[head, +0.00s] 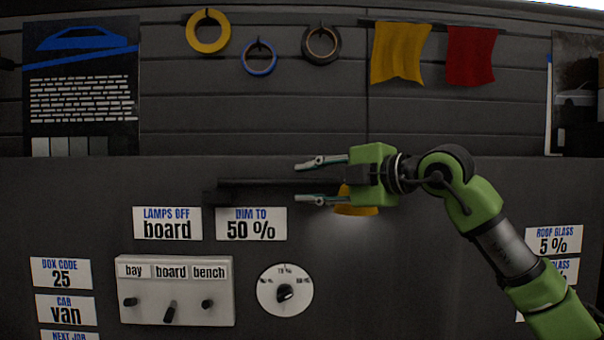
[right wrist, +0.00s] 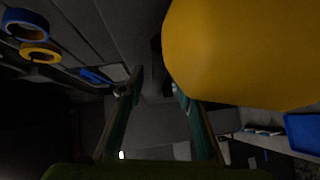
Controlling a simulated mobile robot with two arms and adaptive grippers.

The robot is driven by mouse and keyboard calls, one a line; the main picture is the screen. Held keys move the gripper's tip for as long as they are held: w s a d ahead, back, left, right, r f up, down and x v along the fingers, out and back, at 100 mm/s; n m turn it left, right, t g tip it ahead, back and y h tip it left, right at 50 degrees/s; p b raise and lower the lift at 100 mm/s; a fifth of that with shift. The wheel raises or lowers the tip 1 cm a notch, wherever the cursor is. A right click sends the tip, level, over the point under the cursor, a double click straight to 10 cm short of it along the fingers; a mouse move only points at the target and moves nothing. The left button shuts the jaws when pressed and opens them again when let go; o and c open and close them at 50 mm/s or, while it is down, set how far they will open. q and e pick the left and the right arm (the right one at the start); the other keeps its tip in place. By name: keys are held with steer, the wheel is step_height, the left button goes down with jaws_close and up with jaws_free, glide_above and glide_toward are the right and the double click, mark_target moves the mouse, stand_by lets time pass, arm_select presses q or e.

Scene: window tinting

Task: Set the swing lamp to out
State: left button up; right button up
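The swing lamp's dark arm (head: 265,185) runs sideways from a wall mount (head: 208,196) at the left. Its yellow shade (head: 356,207) is partly hidden behind my right gripper, with a pale glow below it. In the right wrist view the yellow shade (right wrist: 245,50) looms large at the upper right. My right gripper (head: 320,181) is open and points left, one finger above and one below the lamp arm's line in the head view. Whether it touches the arm, I cannot tell. Its open fingers also show in the right wrist view (right wrist: 160,95). My left gripper is not in view.
Below the lamp are a switch box (head: 177,266) with bay, board and bench switches, and a dial (head: 285,290). Cards read "Lamps off board" (head: 167,223) and "Dim to 50 %" (head: 251,223). Tape rolls (head: 208,48) and cloths (head: 400,50) hang above.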

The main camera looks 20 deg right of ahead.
steer(key=shift+x, duration=0.95)
jaws_close()
